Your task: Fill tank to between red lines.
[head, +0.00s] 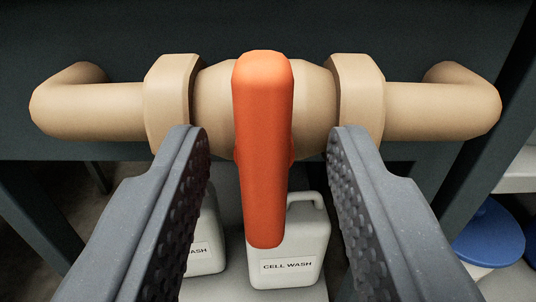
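A beige pipe (110,111) with a valve body (315,105) runs across the upper middle of the head view, bent back at both ends. An orange lever handle (262,150) sits on the valve and points down toward me, across the pipe. My gripper (268,140) is open. Its two dark, studded fingers stand to the left and right of the handle, with a gap on each side. Neither finger appears to touch the handle. The tank and its red lines do not show in this view.
A white jug (310,258) labelled CELL WASH stands below, behind the handle, with a second one (207,247) to its left, partly hidden by my finger. A blue-lidded tub (493,235) is at the right. A dark panel (200,25) lies behind the pipe.

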